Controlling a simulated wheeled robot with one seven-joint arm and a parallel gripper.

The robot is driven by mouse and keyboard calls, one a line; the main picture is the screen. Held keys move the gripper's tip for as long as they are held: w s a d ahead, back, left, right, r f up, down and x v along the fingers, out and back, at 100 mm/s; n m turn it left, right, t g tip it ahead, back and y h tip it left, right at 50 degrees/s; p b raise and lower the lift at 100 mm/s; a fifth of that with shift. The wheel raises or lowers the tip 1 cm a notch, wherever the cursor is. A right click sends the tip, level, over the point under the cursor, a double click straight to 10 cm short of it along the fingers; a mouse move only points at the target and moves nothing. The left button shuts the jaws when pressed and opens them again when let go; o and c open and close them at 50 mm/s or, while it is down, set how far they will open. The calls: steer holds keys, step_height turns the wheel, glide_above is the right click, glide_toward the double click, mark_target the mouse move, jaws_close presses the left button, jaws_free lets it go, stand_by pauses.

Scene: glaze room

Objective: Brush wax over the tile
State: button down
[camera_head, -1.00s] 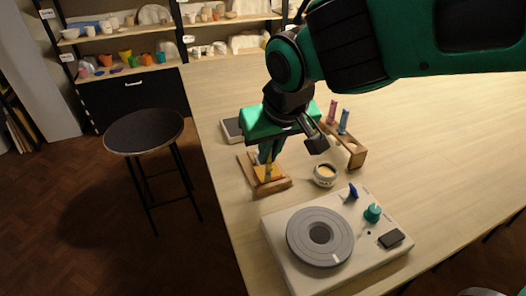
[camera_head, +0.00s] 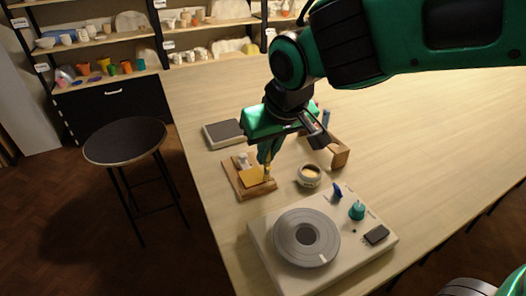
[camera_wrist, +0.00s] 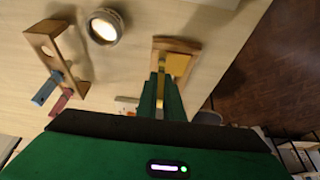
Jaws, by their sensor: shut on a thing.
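My gripper (camera_head: 265,155) is shut on a slim yellow-handled brush (camera_head: 267,170), mostly hidden between the green fingers. The brush points down at the right side of the yellow-orange tile (camera_head: 250,178); I cannot tell whether its tip touches. The tile lies on a wooden board (camera_head: 237,182). In the wrist view, the fingers (camera_wrist: 160,85) partly cover the tile (camera_wrist: 178,64) and the brush. The round wax pot (camera_head: 310,176), open with pale contents, stands just right of the board; it also shows in the wrist view (camera_wrist: 103,27).
A wooden rack (camera_head: 341,156) holding blue and pink handles stands behind the pot. A wheel unit with a grey disc (camera_head: 306,238) and knobs fills the near table. A flat grey-topped thing (camera_head: 224,133) lies behind the board. A stool (camera_head: 125,142) stands left; the table's right is clear.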

steer(key=shift+r, duration=0.1)
steer(key=shift+r, duration=2.95)
